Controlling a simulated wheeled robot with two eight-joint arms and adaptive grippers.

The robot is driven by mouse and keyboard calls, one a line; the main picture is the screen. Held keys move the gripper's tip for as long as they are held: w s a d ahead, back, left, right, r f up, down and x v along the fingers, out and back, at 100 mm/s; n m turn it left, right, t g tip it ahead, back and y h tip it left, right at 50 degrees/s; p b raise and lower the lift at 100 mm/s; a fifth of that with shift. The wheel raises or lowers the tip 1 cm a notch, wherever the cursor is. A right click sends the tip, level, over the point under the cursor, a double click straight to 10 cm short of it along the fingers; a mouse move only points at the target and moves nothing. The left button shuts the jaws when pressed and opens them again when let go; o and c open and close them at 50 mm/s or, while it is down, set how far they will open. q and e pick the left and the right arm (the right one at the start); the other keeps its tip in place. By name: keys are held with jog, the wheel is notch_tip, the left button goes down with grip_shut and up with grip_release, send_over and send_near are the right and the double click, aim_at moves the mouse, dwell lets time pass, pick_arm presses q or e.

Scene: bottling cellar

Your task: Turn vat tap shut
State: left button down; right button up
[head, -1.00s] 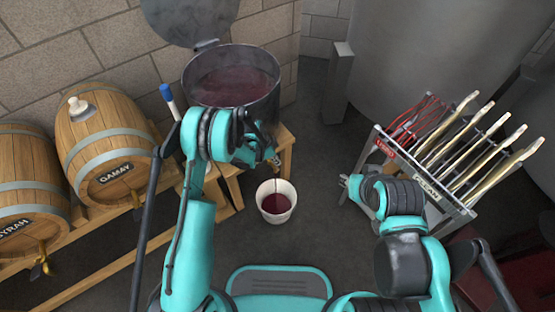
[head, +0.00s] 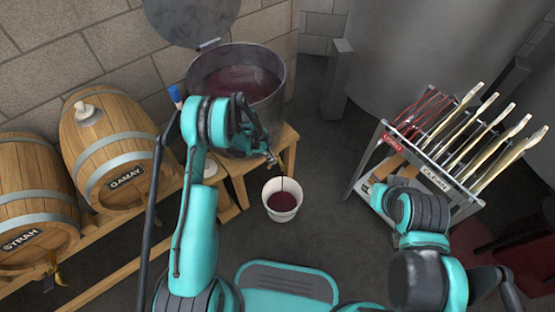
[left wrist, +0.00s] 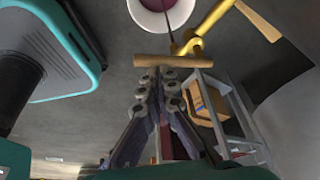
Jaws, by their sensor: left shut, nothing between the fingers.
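The grey metal vat (head: 272,105), lid raised, holds dark red liquid on a wooden stand. Its brass tap (left wrist: 192,45) with a wooden bar handle (left wrist: 170,60) shows in the left wrist view. A thin dark red stream runs from the tap into the white bucket (head: 283,213) on the floor, which holds red liquid. My left gripper (head: 268,152) is at the front of the vat by the tap. In the left wrist view its fingers (left wrist: 159,75) are closed, tips just beside the handle; I cannot tell whether they touch. My right gripper is mostly hidden behind its wrist.
Syrah (head: 28,205) and Gamay (head: 108,150) barrels lie on a wooden rack at the left. A metal rack of paddles (head: 385,140) stands at the right, with a cardboard box (left wrist: 207,103) inside. Open floor lies around the bucket.

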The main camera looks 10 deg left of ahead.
pick_arm(q)
jog(key=shift+w+a, duration=0.25)
jog(key=shift+a, duration=0.4)
jog(key=shift+w+d, duration=0.1)
jog(key=shift+w+d, duration=0.35)
jog(key=shift+w, duration=0.2)
